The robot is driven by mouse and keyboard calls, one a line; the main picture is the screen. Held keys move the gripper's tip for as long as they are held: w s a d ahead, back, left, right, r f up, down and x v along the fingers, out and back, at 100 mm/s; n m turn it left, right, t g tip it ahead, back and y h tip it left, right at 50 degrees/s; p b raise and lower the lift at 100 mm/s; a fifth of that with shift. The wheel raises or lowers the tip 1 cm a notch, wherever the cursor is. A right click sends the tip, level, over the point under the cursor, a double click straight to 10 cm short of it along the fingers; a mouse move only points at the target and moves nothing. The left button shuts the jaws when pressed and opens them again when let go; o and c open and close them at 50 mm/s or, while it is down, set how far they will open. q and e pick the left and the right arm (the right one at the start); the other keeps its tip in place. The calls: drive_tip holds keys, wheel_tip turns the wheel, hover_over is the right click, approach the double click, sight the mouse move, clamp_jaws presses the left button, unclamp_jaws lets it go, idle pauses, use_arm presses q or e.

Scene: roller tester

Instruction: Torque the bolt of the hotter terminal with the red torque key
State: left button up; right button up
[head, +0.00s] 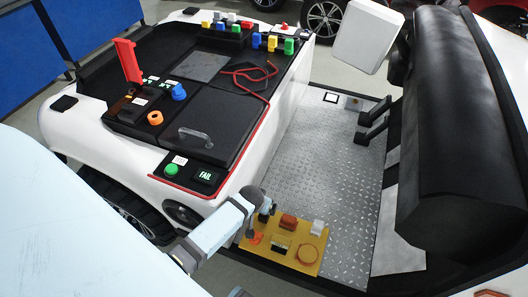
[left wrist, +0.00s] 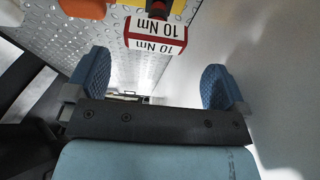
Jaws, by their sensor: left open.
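My left gripper (head: 262,212) is over the left part of a yellow tray (head: 310,268) on the metal floor. In the left wrist view its two blue fingers (left wrist: 155,85) are apart with nothing between them. A red and white block marked "10 Nm" (left wrist: 157,38) is beyond the fingertips there; I cannot tell whether it is the red torque key. An orange-red piece (head: 256,238) lies beside the gripper on the tray. A raised red lever or cover (head: 128,60) stands on the black panel, near small green labels (head: 150,79) too small to read. My right gripper is not in view.
The tray also holds an orange block (head: 288,221), a white block (head: 317,227) and an orange ring (head: 307,253). A display reads "FAIL" (head: 206,177) beside a green button (head: 171,169). A red cable (head: 250,80) lies on the panel. The diamond-plate floor (head: 325,150) is mostly clear.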

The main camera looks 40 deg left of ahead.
use_arm(q)
drive_tip(key=x, duration=0.2)
drive_tip(key=b+x, duration=0.1)
drive_tip(key=x, duration=0.4)
drive_tip(key=shift+w+d+r+b, duration=0.1)
drive_tip(key=shift+w+d+b, duration=0.05)
drive_tip(key=shift+w+b, duration=0.15)
drive_tip(key=shift+w, duration=0.1)
drive_tip(key=shift+c, duration=0.2)
